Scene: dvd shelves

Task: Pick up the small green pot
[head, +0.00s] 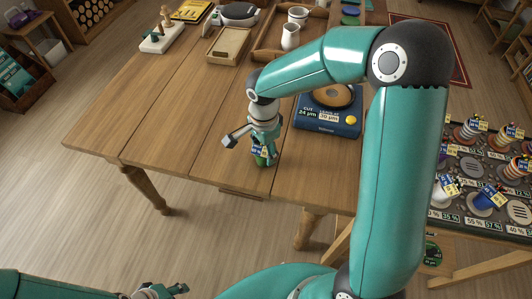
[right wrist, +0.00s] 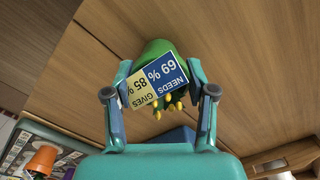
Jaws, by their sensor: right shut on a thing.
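The small green pot (right wrist: 153,50) sits between the two fingers of my right gripper (right wrist: 160,75) in the right wrist view. A blue and cream label on it reads NEEDS 69 % and GIVES 85 %, and yellow tips show beside it. In the head view the green pot (head: 262,161) shows under my right gripper (head: 262,148), near the front edge of the wooden table (head: 160,110). The gripper is shut on it. I cannot tell whether the pot touches the table. My left gripper (head: 172,290) is at the bottom edge, partly cut off, apart from the table.
A blue device (head: 325,122) with a round top stands right of the pot. A wooden tray (head: 228,46), white jugs (head: 291,36) and a scale-like appliance (head: 239,13) stand behind. A rack (head: 470,215) with several labelled pots is at right. The table's left part is clear.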

